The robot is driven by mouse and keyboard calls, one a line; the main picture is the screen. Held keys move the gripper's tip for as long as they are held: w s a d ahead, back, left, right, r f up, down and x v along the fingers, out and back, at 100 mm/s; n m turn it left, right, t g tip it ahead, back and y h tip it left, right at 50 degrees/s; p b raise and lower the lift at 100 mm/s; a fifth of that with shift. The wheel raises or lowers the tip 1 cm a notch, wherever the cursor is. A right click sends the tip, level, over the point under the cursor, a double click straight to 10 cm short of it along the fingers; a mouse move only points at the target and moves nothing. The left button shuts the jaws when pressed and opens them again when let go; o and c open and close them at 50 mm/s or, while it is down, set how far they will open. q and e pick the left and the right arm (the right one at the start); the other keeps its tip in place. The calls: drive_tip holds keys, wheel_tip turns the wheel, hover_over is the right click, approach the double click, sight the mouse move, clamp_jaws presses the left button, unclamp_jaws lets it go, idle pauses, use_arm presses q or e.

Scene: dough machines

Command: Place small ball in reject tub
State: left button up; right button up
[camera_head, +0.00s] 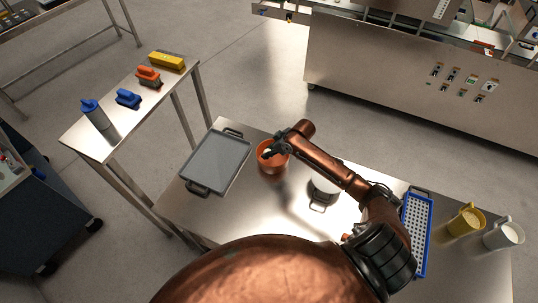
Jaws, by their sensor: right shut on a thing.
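The reject tub looks to be the round orange tub (272,168) on the steel table, just right of the grey tray. My right gripper (268,153) reaches over the tub from the right, its fingers at the tub's mouth. It is shut on a small pale ball (266,152), which shows only as a light patch between the dark fingers. I cannot tell whether the ball touches the tub's inside. My left gripper is not in view.
A grey tray (217,161) lies left of the tub. A metal pot (322,191) stands under my right arm. A blue-rimmed perforated tray (416,232), a yellow jug (465,222) and a white jug (503,234) are at right. A side table (134,122) holds brushes and a bottle.

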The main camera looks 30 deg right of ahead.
sight(269, 159)
drive_tip(key=shift+w+d+f, duration=0.25)
drive_tip(key=shift+w+f, duration=0.15)
drive_tip(key=shift+f, duration=0.1)
drive_tip(key=shift+w+d+f, duration=0.25)
drive_tip(key=shift+w+f, duration=0.1)
drive_tip(key=shift+f, duration=0.15)
drive_tip(key=shift+w+d+f+p, duration=0.1)
drive_tip(key=shift+f+p, duration=0.25)
drive_tip(key=shift+f, duration=1.35)
drive_tip(key=shift+f, duration=0.15)
drive_tip(key=o, duration=1.1)
drive_tip(key=v, duration=1.2)
drive_tip(key=shift+r, duration=0.2)
